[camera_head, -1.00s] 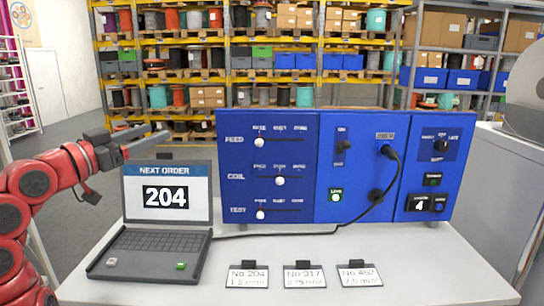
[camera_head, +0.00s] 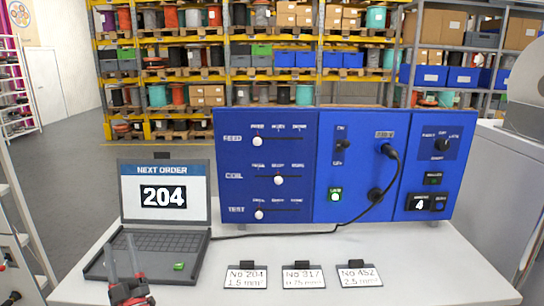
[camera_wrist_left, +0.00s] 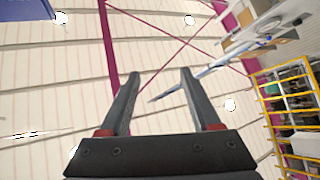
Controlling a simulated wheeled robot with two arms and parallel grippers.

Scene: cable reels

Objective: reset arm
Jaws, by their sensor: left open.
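My left gripper (camera_head: 121,252) is low at the left of the head view, in front of the laptop's lower left corner. Its dark fingers point up and are apart. In the left wrist view, the gripper (camera_wrist_left: 160,74) is open with nothing between its fingers; behind them are the ceiling and shelving. The arm behind it is mostly out of frame. My right gripper is not in view.
A laptop (camera_head: 167,240) showing "NEXT ORDER 204" stands on the white table (camera_head: 330,250). A blue control panel (camera_head: 320,170) with sliders and a plugged cable stands behind. Three label cards (camera_head: 303,276) lie in front. Racks of reels (camera_head: 180,75) stand farther back.

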